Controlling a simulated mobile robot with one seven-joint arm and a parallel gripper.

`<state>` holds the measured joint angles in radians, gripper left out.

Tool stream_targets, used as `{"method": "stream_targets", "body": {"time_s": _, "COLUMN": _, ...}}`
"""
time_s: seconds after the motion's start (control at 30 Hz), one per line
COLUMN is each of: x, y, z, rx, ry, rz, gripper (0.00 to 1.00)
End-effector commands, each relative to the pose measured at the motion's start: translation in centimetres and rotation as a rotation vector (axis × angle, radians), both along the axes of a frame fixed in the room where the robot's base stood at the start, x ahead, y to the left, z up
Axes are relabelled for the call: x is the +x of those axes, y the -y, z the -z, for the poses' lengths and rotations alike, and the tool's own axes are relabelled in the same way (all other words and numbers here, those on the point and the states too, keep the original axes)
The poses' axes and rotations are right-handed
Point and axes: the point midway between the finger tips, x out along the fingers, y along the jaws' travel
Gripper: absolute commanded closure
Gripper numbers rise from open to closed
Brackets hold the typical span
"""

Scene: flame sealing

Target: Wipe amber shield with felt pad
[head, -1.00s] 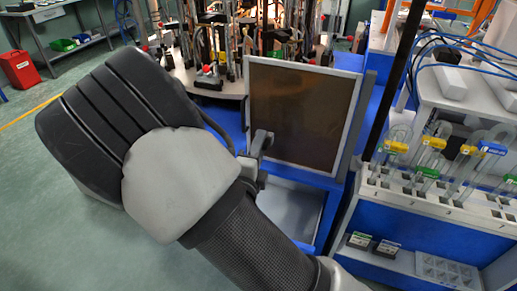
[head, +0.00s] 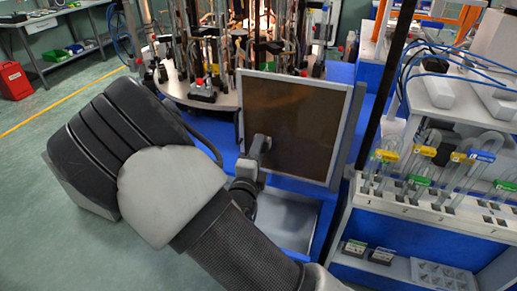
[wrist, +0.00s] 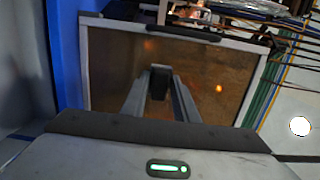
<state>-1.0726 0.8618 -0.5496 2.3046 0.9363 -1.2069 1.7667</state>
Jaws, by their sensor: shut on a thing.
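The amber shield (head: 295,118) is a brown translucent panel in a pale frame, standing upright. It also fills much of the wrist view (wrist: 215,72). My gripper (head: 262,144) is in front of the shield's lower left part in the head view. In the wrist view my gripper (wrist: 160,84) is shut on a small dark block, the felt pad (wrist: 160,78), between its fingertips. The pad is against or very close to the panel; I cannot tell if it touches.
A grey tray (head: 287,222) lies below the shield on the blue bench. A round table (head: 205,98) with burner gear stands behind. On the right, a white rack (head: 430,206) holds glass tubes with coloured clips. A dark post (head: 388,90) rises beside the shield.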

Motion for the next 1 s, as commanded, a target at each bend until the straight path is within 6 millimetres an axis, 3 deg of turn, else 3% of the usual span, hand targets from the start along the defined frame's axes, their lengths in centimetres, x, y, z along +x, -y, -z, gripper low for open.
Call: {"method": "stream_targets", "body": {"time_s": 1.0, "x": 1.3, "y": 0.9, "z": 0.1, "rx": 0.000, "ry": 0.000, "rz": 0.002, "gripper": 0.91}}
